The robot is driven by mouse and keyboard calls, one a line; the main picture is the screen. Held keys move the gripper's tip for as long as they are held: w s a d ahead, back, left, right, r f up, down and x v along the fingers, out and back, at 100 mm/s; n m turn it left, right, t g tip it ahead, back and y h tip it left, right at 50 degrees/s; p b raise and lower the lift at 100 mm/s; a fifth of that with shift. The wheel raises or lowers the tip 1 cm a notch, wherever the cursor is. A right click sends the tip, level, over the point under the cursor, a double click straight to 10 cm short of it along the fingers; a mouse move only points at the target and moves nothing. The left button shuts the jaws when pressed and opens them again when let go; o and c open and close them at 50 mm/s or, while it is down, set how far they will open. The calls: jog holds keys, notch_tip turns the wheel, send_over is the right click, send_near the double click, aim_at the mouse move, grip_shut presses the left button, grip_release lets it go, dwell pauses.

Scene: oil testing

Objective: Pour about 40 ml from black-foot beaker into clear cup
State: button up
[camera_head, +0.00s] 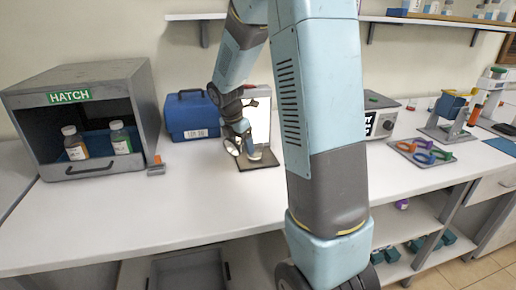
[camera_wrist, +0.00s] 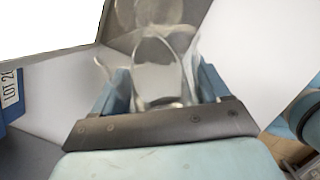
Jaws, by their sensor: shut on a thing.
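My gripper (camera_head: 243,138) is at the back of the bench, over a dark mat (camera_head: 268,161) in front of an upright white panel (camera_head: 261,116). In the wrist view my gripper (camera_wrist: 163,88) is shut on a clear glass vessel (camera_wrist: 160,72), which sits between the fingers; I take it to be the beaker. Its foot and its fill are hard to make out. Beyond it, another clear vessel shape (camera_wrist: 150,12) shows at the top of the wrist view, over the dark mat; it may be the clear cup. In the head view both vessels are small and partly hidden by my gripper.
A blue case (camera_head: 190,116) stands left of the mat. A grey hatch box (camera_head: 30,98) with two bottles is at far left. A scale-like device (camera_head: 385,117) and a tray with coloured rings (camera_head: 420,153) lie right. The front left bench is clear.

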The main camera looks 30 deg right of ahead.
jog(key=shift+w+d+r+y+p, duration=0.2)
jog(key=shift+d+r+y+p, duration=0.2)
jog(key=shift+y, duration=0.2)
dwell(0.6)
jog(key=shift+s+a+f+h, duration=0.2)
jog(key=shift+a+f+h, duration=0.05)
jog(key=shift+a+h, duration=0.2)
jog(key=shift+s+a+f+h, duration=0.15)
jog(key=shift+a+f+h, duration=0.1)
jog(key=shift+a+h, duration=0.15)
jog(key=shift+d+f+t+h, duration=0.2)
jog(key=shift+t+h, duration=0.1)
jog(key=shift+h, duration=0.15)
jog(key=shift+a+f, duration=0.1)
jog(key=shift+f, duration=0.05)
